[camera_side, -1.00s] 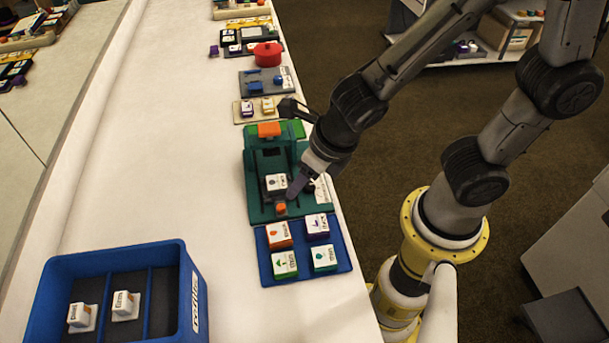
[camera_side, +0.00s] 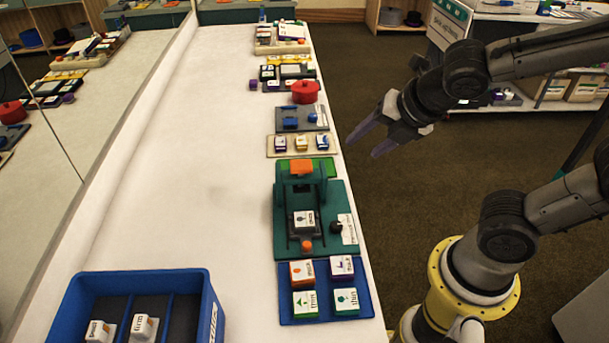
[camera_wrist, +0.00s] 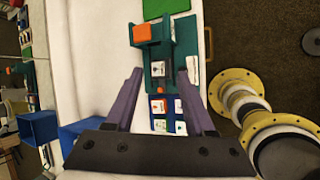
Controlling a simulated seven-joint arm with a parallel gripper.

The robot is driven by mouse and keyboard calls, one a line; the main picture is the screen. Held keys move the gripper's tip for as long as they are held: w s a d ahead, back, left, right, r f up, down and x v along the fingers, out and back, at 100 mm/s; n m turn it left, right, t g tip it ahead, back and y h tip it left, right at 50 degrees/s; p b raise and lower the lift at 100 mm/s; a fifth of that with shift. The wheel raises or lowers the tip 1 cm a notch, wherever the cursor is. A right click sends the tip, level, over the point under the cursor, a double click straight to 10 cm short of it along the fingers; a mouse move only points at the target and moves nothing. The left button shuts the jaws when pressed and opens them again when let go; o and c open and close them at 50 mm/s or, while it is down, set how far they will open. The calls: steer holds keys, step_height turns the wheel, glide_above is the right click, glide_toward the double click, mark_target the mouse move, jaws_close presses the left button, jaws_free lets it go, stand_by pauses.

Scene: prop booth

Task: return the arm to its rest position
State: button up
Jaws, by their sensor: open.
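My gripper (camera_side: 378,132) is open and empty. In the side view it hangs over the floor, just right of the table's edge, with its purple fingers pointing down and left. In the wrist view the two fingers (camera_wrist: 158,98) are spread apart with the table far below them. A green press-like stand (camera_side: 288,225) sits on the table, apart from the gripper. A white labelled block (camera_side: 304,219) rests in it. The stand also shows in the wrist view (camera_wrist: 157,50).
A blue tray (camera_side: 335,306) with several labelled blocks lies in front of the stand. A blue divided bin (camera_side: 207,300) holds two white blocks at the front left. A red pot (camera_side: 305,92) and other sets line the table (camera_side: 190,150) further back. The table's left side is clear.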

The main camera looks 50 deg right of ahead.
steer(key=s+r+m, duration=0.1)
steer(key=s+m, duration=0.3)
steer(key=m, duration=0.8)
steer(key=s+d+r+m+g+y, duration=0.1)
steer(key=s+m, duration=0.4)
steer(key=m, duration=0.7)
steer(key=shift+s+d+r, duration=0.3)
